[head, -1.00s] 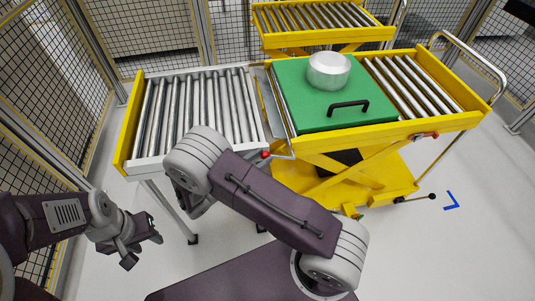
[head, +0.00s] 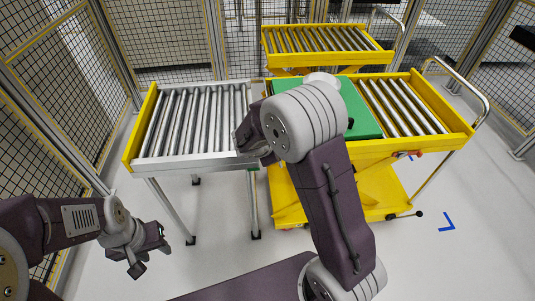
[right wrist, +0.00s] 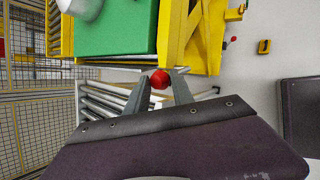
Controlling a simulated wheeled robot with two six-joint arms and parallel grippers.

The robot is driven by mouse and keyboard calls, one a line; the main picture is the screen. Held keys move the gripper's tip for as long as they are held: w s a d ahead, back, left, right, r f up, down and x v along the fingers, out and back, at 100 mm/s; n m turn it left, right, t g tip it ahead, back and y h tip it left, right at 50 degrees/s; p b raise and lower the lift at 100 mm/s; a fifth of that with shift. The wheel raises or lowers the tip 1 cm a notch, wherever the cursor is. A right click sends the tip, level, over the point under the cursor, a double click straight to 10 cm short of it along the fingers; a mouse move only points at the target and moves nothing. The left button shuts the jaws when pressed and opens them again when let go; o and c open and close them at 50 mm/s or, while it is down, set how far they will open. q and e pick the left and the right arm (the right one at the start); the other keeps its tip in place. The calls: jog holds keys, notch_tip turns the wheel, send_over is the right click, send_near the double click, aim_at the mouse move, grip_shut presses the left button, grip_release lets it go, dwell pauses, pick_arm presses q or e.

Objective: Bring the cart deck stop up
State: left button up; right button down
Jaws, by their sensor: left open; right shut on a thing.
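The yellow lift cart (head: 430,140) stands against the right end of the grey roller table (head: 205,160). A red knob (right wrist: 160,79) by the cart's end shows in the right wrist view, between the two fingers of my right gripper (right wrist: 161,86), which is shut on it. In the head view my right arm covers the knob and most of the joint between cart and table. I cannot tell whether the deck stop is up or down. My left gripper (head: 151,251) is open and empty, low at the left, apart from the table.
A second yellow roller cart (head: 325,40) stands behind. Mesh fencing (head: 50,85) encloses the place.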

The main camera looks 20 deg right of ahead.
jog(key=shift+s+d+r+m+y+b, duration=0.1)
jog(key=shift+s+d+m+y+b, duration=0.15)
jog(key=shift+d+y, duration=0.5)
jog(key=shift+s+d+r+m+y+b, duration=0.1)
jog(key=shift+d+m+y+b, duration=0.15)
jog(key=shift+d+y, duration=0.45)
jog(key=shift+d, duration=0.1)
jog(key=c, duration=1.5)
grip_release()
jog(key=shift+o, duration=0.6)
jog(key=shift+d, duration=0.1)
jog(key=p+v, duration=0.4)
jog(key=v, duration=0.5)
jog(key=shift+s, duration=0.15)
jog(key=shift+f, duration=0.1)
